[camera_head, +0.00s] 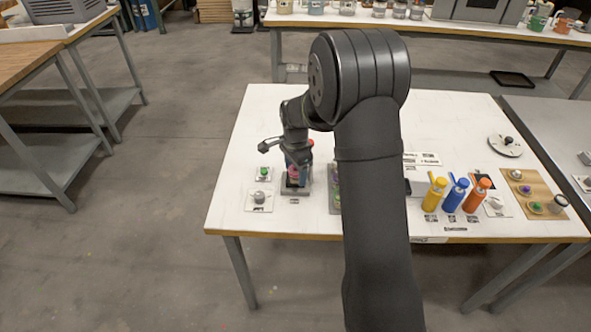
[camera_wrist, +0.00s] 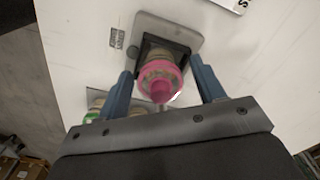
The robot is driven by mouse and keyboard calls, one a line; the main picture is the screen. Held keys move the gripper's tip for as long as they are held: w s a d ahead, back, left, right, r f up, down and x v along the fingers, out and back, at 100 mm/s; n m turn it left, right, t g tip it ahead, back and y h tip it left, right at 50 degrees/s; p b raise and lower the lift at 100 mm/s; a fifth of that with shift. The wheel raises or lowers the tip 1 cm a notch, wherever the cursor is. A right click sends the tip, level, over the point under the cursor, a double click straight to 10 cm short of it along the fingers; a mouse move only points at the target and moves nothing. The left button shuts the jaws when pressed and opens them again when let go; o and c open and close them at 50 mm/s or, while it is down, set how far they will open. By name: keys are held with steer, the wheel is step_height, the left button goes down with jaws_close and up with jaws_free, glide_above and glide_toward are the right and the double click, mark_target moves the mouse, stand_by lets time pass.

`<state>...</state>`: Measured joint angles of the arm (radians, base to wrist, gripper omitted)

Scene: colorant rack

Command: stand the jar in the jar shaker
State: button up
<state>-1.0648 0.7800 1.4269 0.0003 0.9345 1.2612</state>
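The jar (camera_wrist: 158,72) has a pink lid with a raised knob and a pale body. In the wrist view it stands in the dark square recess of a grey, round-cornered holder, which appears to be the jar shaker (camera_wrist: 186,33). My gripper (camera_wrist: 160,68) has its two blue fingers on either side of the jar, with narrow gaps visible. The jar's lower part is hidden in the recess. In the head view the pink lid (camera_head: 293,172) shows below my gripper, over the shaker (camera_head: 297,191) at the table's left; my arm partly hides this area.
A green-topped item (camera_head: 263,173) and a grey-white item on a white plate (camera_head: 259,197) stand just left of the shaker. Yellow (camera_head: 434,195), blue (camera_head: 456,195) and orange (camera_head: 478,196) bottles stand to the right. The table's back left is clear.

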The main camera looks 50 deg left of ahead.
step_height(320, 180, up, 12)
steer(key=shift+r, duration=0.2)
stand_by(0.4)
steer(key=shift+f, duration=0.1)
steer(key=shift+f, duration=4.3)
steer(key=shift+f, duration=0.1)
